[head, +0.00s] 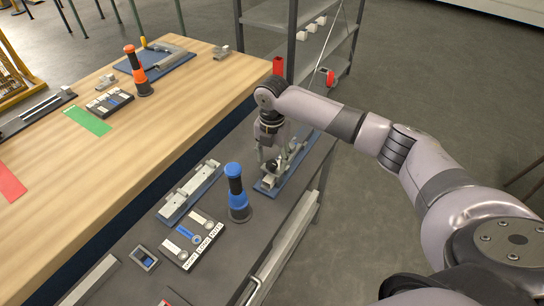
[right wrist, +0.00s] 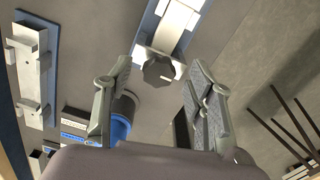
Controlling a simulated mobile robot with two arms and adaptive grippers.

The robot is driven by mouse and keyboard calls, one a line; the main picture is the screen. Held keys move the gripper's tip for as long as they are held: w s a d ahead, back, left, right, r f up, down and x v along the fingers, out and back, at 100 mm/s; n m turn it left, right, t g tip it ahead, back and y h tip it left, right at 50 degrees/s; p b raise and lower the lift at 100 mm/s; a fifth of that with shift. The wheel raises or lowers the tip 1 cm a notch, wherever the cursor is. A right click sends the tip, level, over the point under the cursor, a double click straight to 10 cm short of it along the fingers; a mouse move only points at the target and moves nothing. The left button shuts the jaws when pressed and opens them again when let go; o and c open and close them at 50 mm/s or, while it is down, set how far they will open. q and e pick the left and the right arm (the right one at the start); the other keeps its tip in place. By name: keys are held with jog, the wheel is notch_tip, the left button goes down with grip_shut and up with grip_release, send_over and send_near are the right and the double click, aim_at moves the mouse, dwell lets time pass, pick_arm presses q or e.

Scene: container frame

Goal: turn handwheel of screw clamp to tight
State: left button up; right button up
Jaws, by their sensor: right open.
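The screw clamp (head: 269,181) is a light metal piece on a narrow blue plate at the right edge of the dark bench. In the right wrist view the clamp body (right wrist: 172,30) is at the top, with its dark, many-sided handwheel (right wrist: 158,71) at the near end. My right gripper (head: 274,154) points down over the clamp. Its open fingers (right wrist: 160,66) appear on either side of the handwheel, with visible gaps. I cannot tell the height between fingertips and wheel. In the head view the gripper largely hides the handwheel. My left gripper is out of view.
A blue-and-black post (head: 237,194) stands close left of the clamp. A second metal fixture (head: 189,192) and a labelled panel (head: 190,238) lie farther left. The wooden table (head: 190,95) and a grey shelf (head: 270,14) are beyond. Open floor lies right.

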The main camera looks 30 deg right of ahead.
jog(key=shift+f, duration=0.4)
jog(key=shift+c, duration=0.2)
jog(key=c, duration=1.1)
